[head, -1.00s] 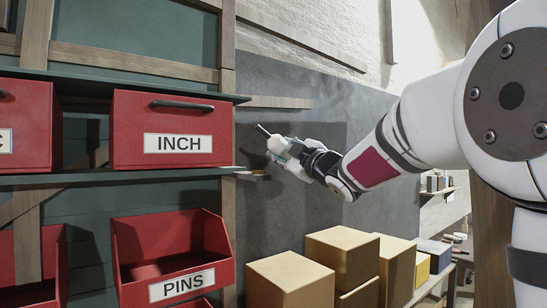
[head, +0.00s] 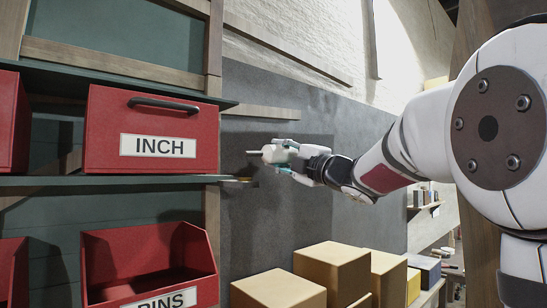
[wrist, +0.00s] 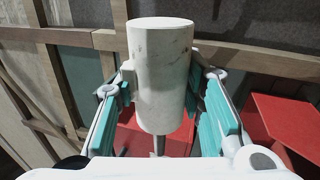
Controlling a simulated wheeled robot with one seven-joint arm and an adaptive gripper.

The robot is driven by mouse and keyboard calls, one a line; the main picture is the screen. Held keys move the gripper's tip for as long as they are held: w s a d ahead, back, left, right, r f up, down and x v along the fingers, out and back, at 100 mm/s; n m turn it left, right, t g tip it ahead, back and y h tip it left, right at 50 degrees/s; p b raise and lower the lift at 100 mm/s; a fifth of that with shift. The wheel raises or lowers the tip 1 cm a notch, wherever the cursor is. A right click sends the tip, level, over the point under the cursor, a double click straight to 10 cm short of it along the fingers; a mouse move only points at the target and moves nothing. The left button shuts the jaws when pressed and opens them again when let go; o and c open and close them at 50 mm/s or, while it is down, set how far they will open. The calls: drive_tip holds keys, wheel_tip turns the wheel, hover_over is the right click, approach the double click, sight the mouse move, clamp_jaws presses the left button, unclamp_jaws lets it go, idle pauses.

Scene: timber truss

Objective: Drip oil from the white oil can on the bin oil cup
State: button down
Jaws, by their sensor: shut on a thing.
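The white oil can (head: 279,153) is held in my gripper (head: 290,160), in front of the grey wall to the right of the INCH drawer. It lies on its side, with its thin dark spout pointing left, about level. In the wrist view the can (wrist: 161,75) is a scuffed white cylinder between the teal pads of my gripper (wrist: 162,98), and its spout (wrist: 158,146) points toward the bottom of the picture.
A red INCH drawer (head: 150,130) stands on the dark green shelf (head: 100,181). A red PINS bin (head: 150,265) hangs below it. Cardboard boxes (head: 333,266) stand below my gripper. A wooden post (head: 212,215) runs beside the bins.

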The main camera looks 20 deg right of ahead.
idle(0.5)
drive_tip(key=shift+a+r+n+y, duration=0.15)
drive_tip(key=shift+r+n+y, duration=0.35)
drive_tip(key=shift+r+n, duration=0.8)
drive_tip(key=shift+f+n+g, duration=0.15)
drive_tip(key=shift+n+g, duration=0.15)
drive_tip(key=shift+s+a+r+n, duration=0.1)
drive_tip(key=shift+a+r+n, duration=0.05)
drive_tip(key=shift+r+n, duration=0.3)
drive_tip(key=shift+f, duration=0.15)
idle(0.7)
drive_tip(key=shift+d+f+m+h, duration=0.2)
drive_tip(key=shift+f+m+h, duration=0.1)
drive_tip(key=shift+f+m, duration=1)
drive_tip(key=shift+r+m, duration=0.2)
drive_tip(key=shift+m, duration=0.05)
